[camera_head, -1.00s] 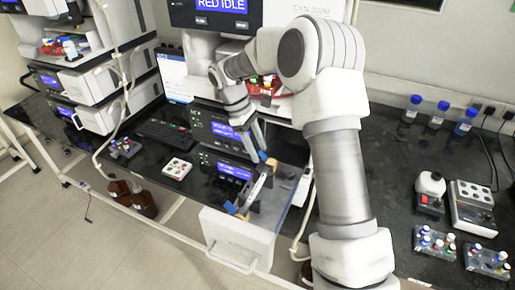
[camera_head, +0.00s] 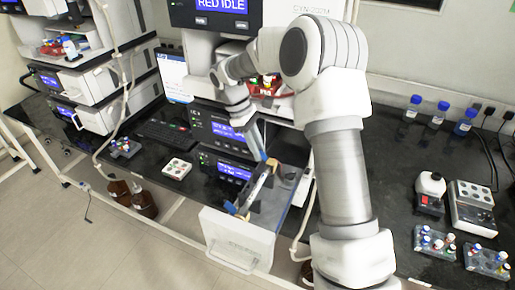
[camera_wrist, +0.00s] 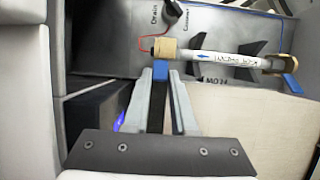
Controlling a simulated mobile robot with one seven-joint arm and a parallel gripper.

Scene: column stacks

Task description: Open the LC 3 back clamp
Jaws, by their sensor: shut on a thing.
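The open drawer (camera_head: 238,238) of the lower module holds a white column (camera_wrist: 225,57) with beige end fittings, lying across black holders. The column (camera_head: 257,188) also shows in the head view. My gripper (camera_wrist: 160,78) is shut on a blue clamp lever (camera_wrist: 160,69) beside the column's back-end fitting, which looks like the back clamp. Its fingertips hide part of the lever, and I cannot tell how far it is turned. The front clamp (camera_wrist: 293,83) is a blue piece at the column's other end. In the head view my gripper (camera_head: 264,157) reaches down into the drawer from behind.
Module displays (camera_head: 232,170) glow beside the drawer. A keyboard (camera_head: 163,134) and a white vial tray (camera_head: 177,168) stand to the left. Bottles and vial racks (camera_head: 435,242) are on the right bench. Brown bottles (camera_head: 143,203) stand below, at left.

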